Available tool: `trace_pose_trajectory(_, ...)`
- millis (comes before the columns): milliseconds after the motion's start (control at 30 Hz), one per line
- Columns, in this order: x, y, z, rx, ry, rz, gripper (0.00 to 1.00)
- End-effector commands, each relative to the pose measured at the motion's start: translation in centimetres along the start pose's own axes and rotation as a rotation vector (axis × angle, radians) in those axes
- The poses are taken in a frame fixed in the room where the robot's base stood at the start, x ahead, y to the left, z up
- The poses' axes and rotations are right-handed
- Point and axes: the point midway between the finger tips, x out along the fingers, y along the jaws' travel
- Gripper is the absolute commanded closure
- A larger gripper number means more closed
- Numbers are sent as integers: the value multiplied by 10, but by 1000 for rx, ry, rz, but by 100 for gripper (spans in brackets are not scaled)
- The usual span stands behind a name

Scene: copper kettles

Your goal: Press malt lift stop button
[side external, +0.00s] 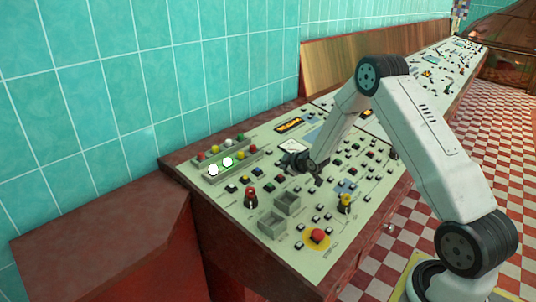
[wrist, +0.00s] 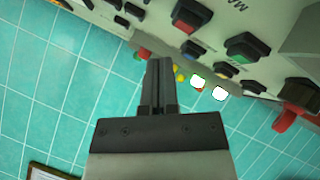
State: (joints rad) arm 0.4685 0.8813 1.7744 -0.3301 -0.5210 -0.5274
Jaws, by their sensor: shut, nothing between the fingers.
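The cream control panel (side external: 262,215) carries many small buttons, and I cannot read which one is the malt lift stop. In the wrist view a red square button (wrist: 192,15) lies just beyond and right of my fingertips, with a green square button (wrist: 247,46) further right. My gripper (wrist: 160,62) is shut and empty, its narrow dark fingers pointing toward the panel. In the side view my gripper (side external: 304,163) is low over the middle of the panel, partly hidden by my own wrist. I cannot tell whether the fingertips touch the panel.
Lit white lamps (side external: 220,166) stand in a row at the panel's back left. A teal tiled wall (side external: 150,90) rises behind the desk.

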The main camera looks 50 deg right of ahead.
Motion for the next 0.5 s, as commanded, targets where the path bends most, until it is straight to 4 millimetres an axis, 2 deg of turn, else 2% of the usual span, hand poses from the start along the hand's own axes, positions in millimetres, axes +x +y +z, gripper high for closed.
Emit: trace_pose_trajectory(500,-23,17,-16,-1,0,0,100)
